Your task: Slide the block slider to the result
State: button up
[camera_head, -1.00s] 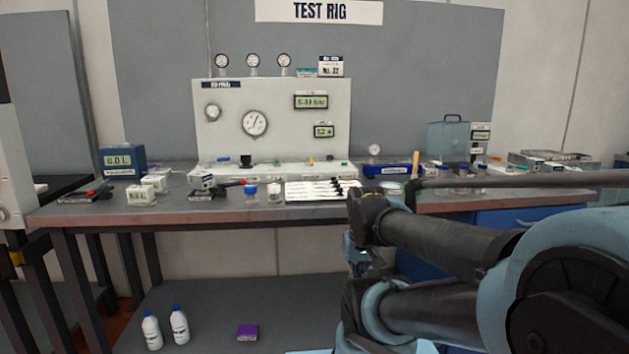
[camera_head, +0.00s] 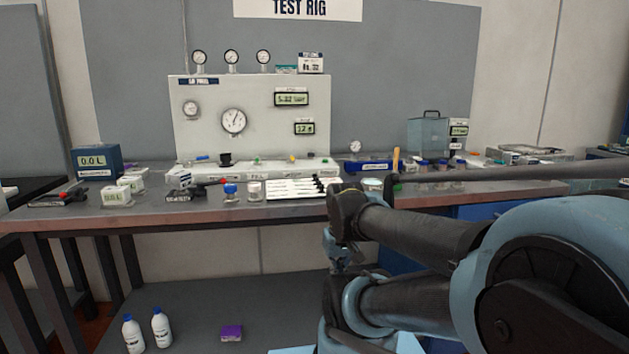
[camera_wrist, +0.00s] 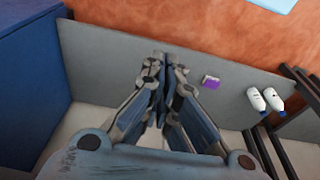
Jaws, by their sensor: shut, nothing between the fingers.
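The slider board (camera_head: 297,189) is a white panel with several rows and black knobs (camera_head: 320,185) at its right end. It lies on the bench near the front edge, in the middle of the head view. Which knob is the block slider, and the result mark, are too small to tell. My gripper (camera_wrist: 164,60) is shut and empty in the wrist view, pointing down toward the lower shelf and floor. In the head view my gripper (camera_head: 340,258) is partly hidden by my arm, below the bench top and in front of it. It is apart from the board.
The bench (camera_head: 150,215) has a front edge between my gripper and the board. Jars with a blue lid (camera_head: 230,190) and white lid (camera_head: 254,190) stand left of the board. A blue tray (camera_head: 367,166) lies behind right. White bottles (camera_head: 160,326) and a purple box (camera_head: 231,332) sit on the lower shelf.

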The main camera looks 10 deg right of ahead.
jog(key=o, duration=0.4)
jog(key=shift+s+r, duration=0.25)
jog(key=shift+r, duration=0.05)
jog(key=o, duration=0.3)
jog(key=w+r, duration=0.5)
jog(key=r, duration=0.3)
jog(key=shift+w+a+r, duration=0.15)
jog(key=shift+w+r, duration=0.05)
jog(key=shift+r, duration=0.2)
jog(key=w+r+n+g, duration=0.2)
jog(key=w+r, duration=2.6)
jog(key=w, duration=0.3)
notch_tip(320, 180, down, 18)
jog(key=shift+r, duration=0.15)
grip_shut()
